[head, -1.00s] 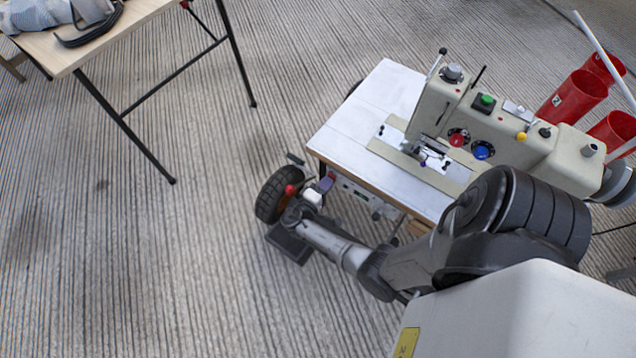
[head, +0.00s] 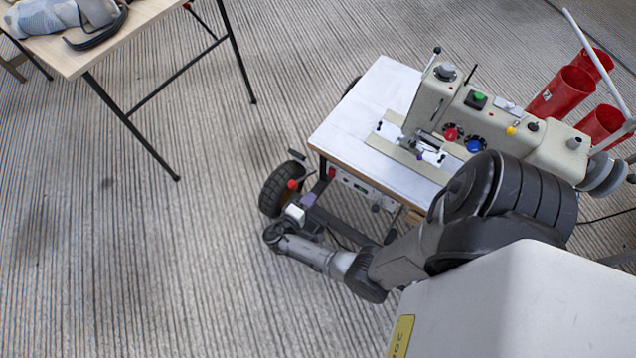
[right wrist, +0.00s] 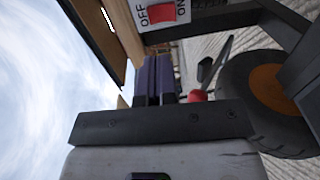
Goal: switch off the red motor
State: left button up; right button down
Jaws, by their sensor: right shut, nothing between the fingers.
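A red rocker switch (right wrist: 162,13) on a white plate marked OFF and ON shows at the top of the right wrist view. Which side is pressed I cannot tell. In the head view a small red spot (head: 332,172) on the panel under the sewing table looks like this switch. My right gripper (head: 309,200) is low in front of the table's near left corner, a little apart from the panel. Its dark purple fingers (right wrist: 153,76) are shut, empty, and point towards the panel, just below the switch in the wrist view. My left gripper is not in view.
The sewing machine (head: 500,125) stands on a white-topped table (head: 355,115). A black wheel (head: 276,190) and a red-knobbed lever (right wrist: 197,95) are close beside the gripper. Red cones (head: 570,92) stand behind the machine. Another table (head: 110,35) is at upper left. Ribbed floor between is clear.

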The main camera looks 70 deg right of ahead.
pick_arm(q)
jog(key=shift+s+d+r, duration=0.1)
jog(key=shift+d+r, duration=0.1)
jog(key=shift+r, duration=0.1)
pick_arm(e)
jog(key=v, duration=0.3)
jog(key=shift+a, duration=0.3)
jog(key=shift+d, duration=0.1)
